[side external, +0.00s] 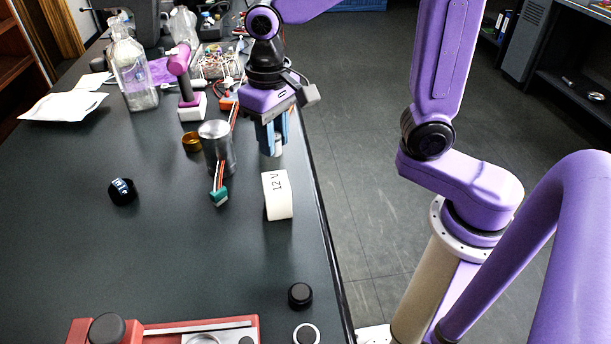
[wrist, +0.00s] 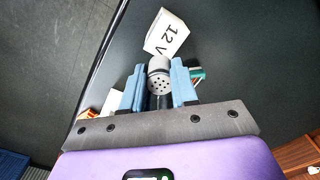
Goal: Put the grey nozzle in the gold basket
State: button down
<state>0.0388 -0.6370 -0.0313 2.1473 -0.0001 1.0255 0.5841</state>
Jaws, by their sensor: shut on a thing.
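The grey nozzle (wrist: 160,78) is a short cylinder with small holes in its end face. My gripper (wrist: 158,88) is shut on it, between the two blue fingers. In the side view my gripper (side external: 272,140) holds the nozzle above the table near its right edge, with the nozzle mostly hidden by the fingers. The gold basket (side external: 191,142) is a small round gold cup on the table, left of my gripper and just behind a silver cylinder. The basket does not show clearly in the wrist view.
The silver cylinder (side external: 221,158) with wires and a green connector (side external: 219,197) stands between gripper and basket. A white 12 V block (side external: 277,195) is in front of my gripper. A purple-and-white tool (side external: 185,85) and glass bottle (side external: 131,70) stand behind. The table's left middle is mostly clear.

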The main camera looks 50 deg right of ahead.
jog(key=w+d+m, duration=0.4)
jog(key=w+d, duration=0.5)
jog(key=d, duration=0.5)
jog(key=w+a+n, duration=0.2)
jog(key=a+n, duration=0.2)
jog(key=a, duration=1.5)
send_over(170, 186)
notch_tip(170, 186, down, 10)
jog(key=shift+s+d+f, duration=0.1)
jog(key=shift+s, duration=0.05)
jog(key=shift+f, duration=0.15)
jog(key=shift+w+f, duration=0.2)
jog(key=shift+f, duration=1.35)
jog(key=shift+f, duration=0.1)
jog(key=c, duration=0.9)
grip_release()
jog(key=shift+o, duration=0.2)
